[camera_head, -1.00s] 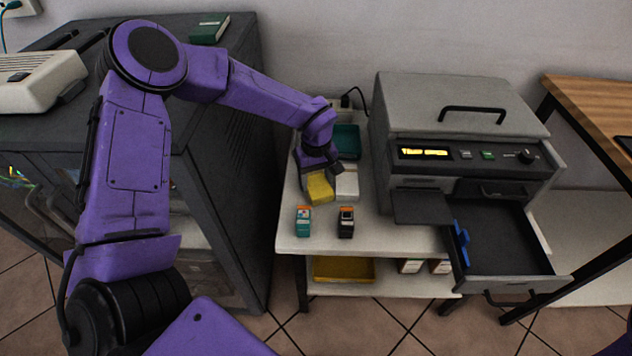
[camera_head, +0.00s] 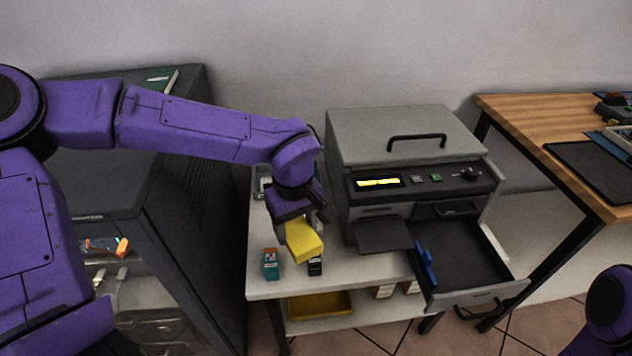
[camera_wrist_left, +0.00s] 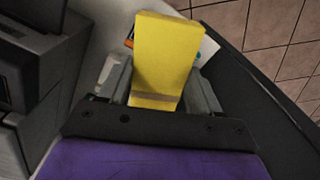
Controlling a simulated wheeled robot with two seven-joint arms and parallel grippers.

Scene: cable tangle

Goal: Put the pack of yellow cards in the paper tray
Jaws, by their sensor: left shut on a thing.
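My left gripper (camera_head: 298,222) is shut on the pack of yellow cards (camera_head: 304,241) and holds it above the white table, in front of the printer's left side. In the left wrist view the yellow pack (camera_wrist_left: 166,60) stands out between the two fingers (camera_wrist_left: 160,95). The paper tray (camera_head: 468,256) is the dark open drawer pulled out of the grey printer, to the right of the gripper, with a blue guide (camera_head: 427,266) at its left side. My right gripper is not in view; only a purple part of my body shows at the lower right.
A teal ink cartridge (camera_head: 271,264) and a dark one (camera_head: 315,266), partly hidden by the pack, stand on the white table (camera_head: 262,288). The grey printer (camera_head: 400,137) stands behind, with a dark flap (camera_head: 383,236) jutting out left of the drawer. A wooden desk (camera_head: 530,115) is at the right.

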